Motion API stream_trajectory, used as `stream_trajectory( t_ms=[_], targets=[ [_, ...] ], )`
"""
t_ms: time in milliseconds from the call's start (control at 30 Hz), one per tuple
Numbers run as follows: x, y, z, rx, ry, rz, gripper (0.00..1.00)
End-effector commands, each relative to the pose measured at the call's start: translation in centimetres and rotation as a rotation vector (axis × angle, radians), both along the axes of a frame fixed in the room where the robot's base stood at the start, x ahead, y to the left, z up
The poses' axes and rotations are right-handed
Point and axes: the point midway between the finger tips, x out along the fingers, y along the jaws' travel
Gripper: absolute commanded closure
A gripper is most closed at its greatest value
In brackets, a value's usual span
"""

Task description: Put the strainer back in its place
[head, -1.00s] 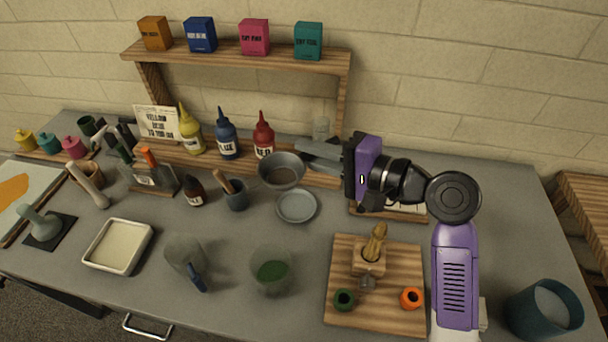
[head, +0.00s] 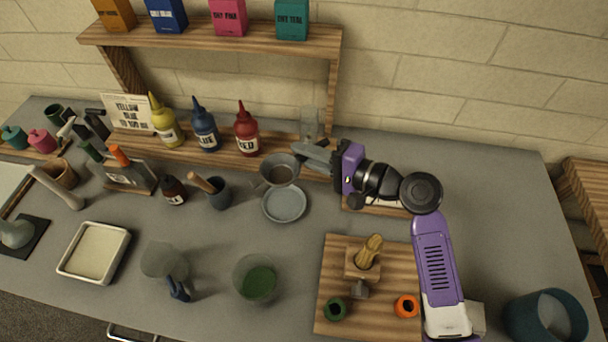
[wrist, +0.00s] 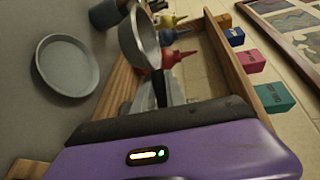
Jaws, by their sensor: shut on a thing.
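The strainer (head: 280,170) is a grey round bowl with a dark handle, held above the rear part of the table, behind the round grey dish (head: 285,204). My gripper (head: 318,156) is shut on the handle, at the bowl's right. I cannot tell the exact gap between the strainer and the table.
Yellow, blue and red bottles (head: 246,130) stand on the low wooden ledge behind the strainer. A clear glass (head: 310,122) is close behind my gripper. A mortar with pestle (head: 219,193) stands left of the dish. A wooden board (head: 334,272) lies in front.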

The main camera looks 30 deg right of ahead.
Motion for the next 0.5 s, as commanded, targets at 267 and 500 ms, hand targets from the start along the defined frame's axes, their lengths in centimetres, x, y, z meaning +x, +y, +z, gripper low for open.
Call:
stream_trajectory(
  t_ms=[267, 500],
  targets=[
    [0.0, 0.0, -4.2, 0.002, 0.0, 0.001, 1.0],
    [0.0, 0.0, -6.8, 0.001, 0.002, 0.001, 1.0]
  ],
)
